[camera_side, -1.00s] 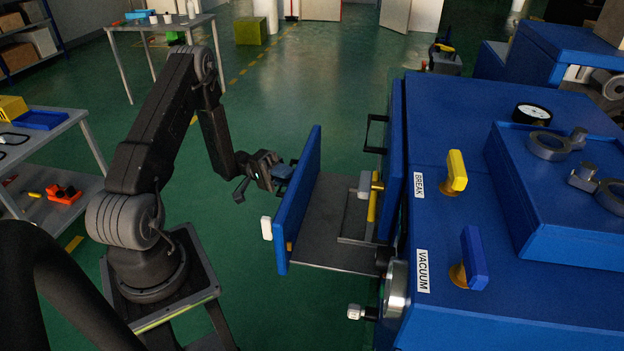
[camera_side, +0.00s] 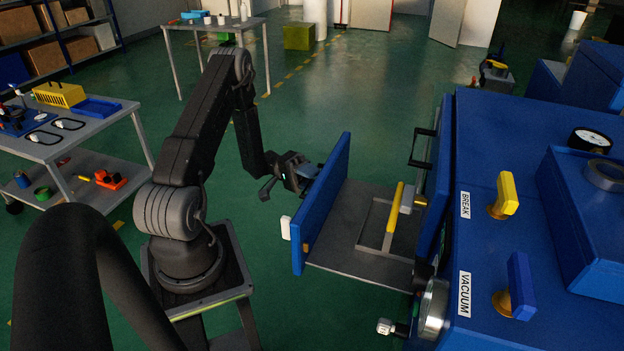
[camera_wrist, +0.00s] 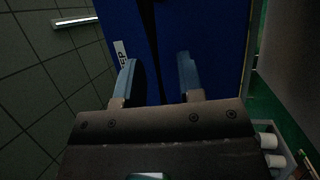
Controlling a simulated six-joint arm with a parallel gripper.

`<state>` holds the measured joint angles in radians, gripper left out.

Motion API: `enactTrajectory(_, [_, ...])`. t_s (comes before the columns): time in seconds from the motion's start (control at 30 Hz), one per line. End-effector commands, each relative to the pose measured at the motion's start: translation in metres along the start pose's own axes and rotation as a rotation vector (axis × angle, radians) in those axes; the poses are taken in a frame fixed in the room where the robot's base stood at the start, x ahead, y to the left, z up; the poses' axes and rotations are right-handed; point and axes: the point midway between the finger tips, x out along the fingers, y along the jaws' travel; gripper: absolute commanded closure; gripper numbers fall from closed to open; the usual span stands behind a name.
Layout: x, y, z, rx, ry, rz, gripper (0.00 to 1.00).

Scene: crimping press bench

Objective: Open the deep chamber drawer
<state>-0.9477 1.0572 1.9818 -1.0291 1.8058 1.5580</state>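The drawer is pulled part way out of the blue machine. Its upright blue front panel (camera_side: 322,205) stands clear of the machine, and its grey tray floor (camera_side: 350,253) shows behind. A frame with a yellow bar (camera_side: 395,208) stands on the tray. My gripper (camera_side: 307,178) is at the outer, left side of the front panel. In the wrist view, my gripper's (camera_wrist: 156,75) blue fingers are spread apart before the blue panel (camera_wrist: 215,40), with a narrow dark bar (camera_wrist: 149,40) between them. Contact with that bar cannot be told. A white label (camera_wrist: 122,53) is partly visible.
The blue machine (camera_side: 560,300) fills the right, with a yellow BREAK lever (camera_side: 507,193) and a blue VACUUM lever (camera_side: 520,285). A black handle (camera_side: 421,148) juts out behind the tray. A cart (camera_side: 95,140) stands left. Green floor (camera_side: 330,110) is open beyond the arm.

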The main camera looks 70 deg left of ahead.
Motion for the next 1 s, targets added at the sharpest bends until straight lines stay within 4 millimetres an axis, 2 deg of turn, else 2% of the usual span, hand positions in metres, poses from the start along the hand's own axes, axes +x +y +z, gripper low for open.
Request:
enactTrajectory(0.33, [-0.004,0.0,0.0,0.0,0.0,0.0,0.6])
enactTrajectory(0.73, [-0.063,-0.001,0.0,0.0,0.001,0.0,0.6])
enactTrajectory(1.0, [-0.075,0.0,0.0,0.0,-0.001,0.0,0.6])
